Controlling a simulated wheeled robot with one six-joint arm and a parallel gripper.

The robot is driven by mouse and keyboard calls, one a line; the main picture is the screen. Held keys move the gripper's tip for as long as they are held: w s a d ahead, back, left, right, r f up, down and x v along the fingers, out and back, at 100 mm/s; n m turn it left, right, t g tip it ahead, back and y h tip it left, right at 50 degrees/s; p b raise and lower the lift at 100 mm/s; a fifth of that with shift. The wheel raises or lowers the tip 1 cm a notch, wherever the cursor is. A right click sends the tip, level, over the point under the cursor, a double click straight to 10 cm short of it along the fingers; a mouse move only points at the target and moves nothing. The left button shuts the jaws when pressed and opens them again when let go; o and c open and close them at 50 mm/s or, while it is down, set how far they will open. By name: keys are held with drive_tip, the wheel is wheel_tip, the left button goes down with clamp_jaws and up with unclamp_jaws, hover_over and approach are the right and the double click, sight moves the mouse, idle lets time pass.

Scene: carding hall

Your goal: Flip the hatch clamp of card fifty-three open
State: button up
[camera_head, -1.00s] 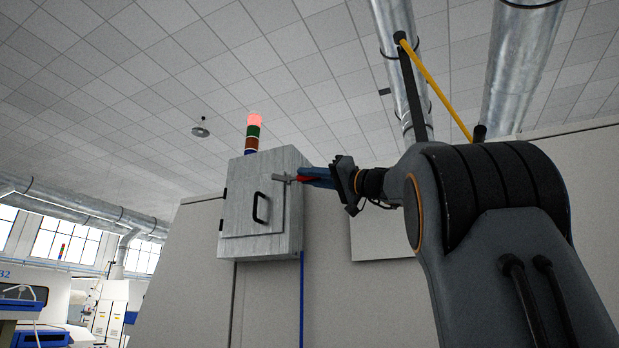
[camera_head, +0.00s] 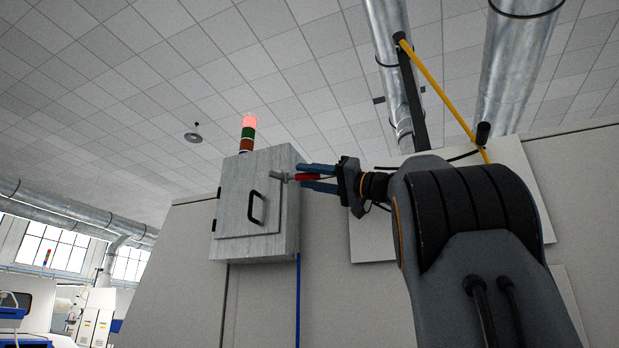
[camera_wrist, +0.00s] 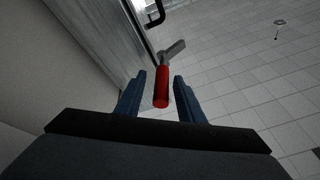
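The hatch clamp has a red handle (camera_head: 307,177) and a grey metal arm (camera_head: 281,176). It sits at the upper right edge of the hatch door (camera_head: 237,211) on a grey metal box. The handle sticks out to the right, toward my gripper (camera_head: 301,176). My gripper is open, with one blue finger above the handle and one below in the head view. In the wrist view the red handle (camera_wrist: 161,88) lies between the two fingers, with gaps visible on both sides. The grey clamp arm (camera_wrist: 174,50) shows beyond the fingertips.
The door has a black pull handle (camera_head: 257,207). A signal tower (camera_head: 248,133) with its red top lit stands above the box. A blue conduit (camera_head: 298,300) runs down below it. Pale panels lie behind my arm; ducts (camera_head: 395,70) hang overhead.

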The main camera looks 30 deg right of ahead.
drive_tip(key=shift+a, duration=0.15)
drive_tip(key=b+v, duration=0.4)
drive_tip(key=v, duration=0.2)
drive_tip(key=shift+s+d+f, duration=0.15)
drive_tip(key=shift+s+d, duration=0.05)
drive_tip(key=shift+s+d+f, duration=0.1)
drive_tip(key=shift+s+d, duration=0.15)
drive_tip(key=shift+s, duration=0.25)
